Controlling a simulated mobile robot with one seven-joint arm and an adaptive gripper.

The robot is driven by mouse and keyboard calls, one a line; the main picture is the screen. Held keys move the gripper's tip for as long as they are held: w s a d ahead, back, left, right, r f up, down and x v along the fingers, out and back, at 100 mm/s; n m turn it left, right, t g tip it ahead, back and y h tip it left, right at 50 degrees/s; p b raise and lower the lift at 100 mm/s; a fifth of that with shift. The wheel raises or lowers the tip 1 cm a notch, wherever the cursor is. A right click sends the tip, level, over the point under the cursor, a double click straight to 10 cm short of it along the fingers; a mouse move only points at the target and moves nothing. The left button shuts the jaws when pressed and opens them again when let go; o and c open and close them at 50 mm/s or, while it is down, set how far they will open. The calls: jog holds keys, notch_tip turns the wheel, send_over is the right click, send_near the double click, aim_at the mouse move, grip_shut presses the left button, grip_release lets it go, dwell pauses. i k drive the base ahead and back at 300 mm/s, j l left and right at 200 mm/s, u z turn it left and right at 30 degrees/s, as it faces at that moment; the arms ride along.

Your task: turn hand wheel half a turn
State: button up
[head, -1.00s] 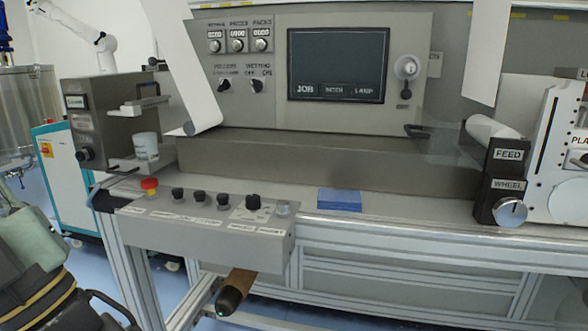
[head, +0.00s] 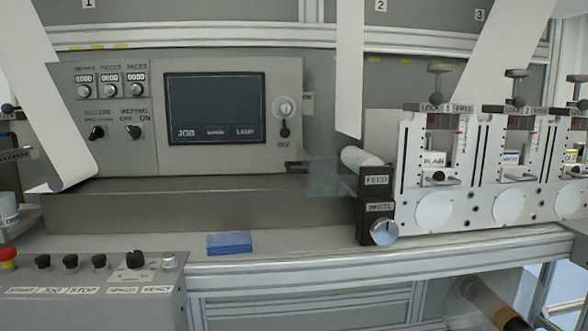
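The hand wheel (head: 384,232) is a small silver round knob on the lower front of a dark block, right of centre in the head view. A label reading WHEEL (head: 380,207) sits just above it, and a FEED label (head: 376,180) is higher on the same block. A pale line or edge shows across the knob's face. My gripper is not in view, and nothing touches the wheel.
A control box (head: 90,280) with several black knobs and a red button (head: 7,257) juts out at lower left. A blue pad (head: 229,243) lies on the bench ledge. White slotted units (head: 433,170) stand right of the wheel. A brown-ended roll (head: 490,305) is at lower right.

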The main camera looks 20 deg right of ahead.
aim_at(384, 230)
jog(key=k+l+z, duration=0.1)
jog(key=l+z, duration=0.85)
jog(key=l, duration=0.15)
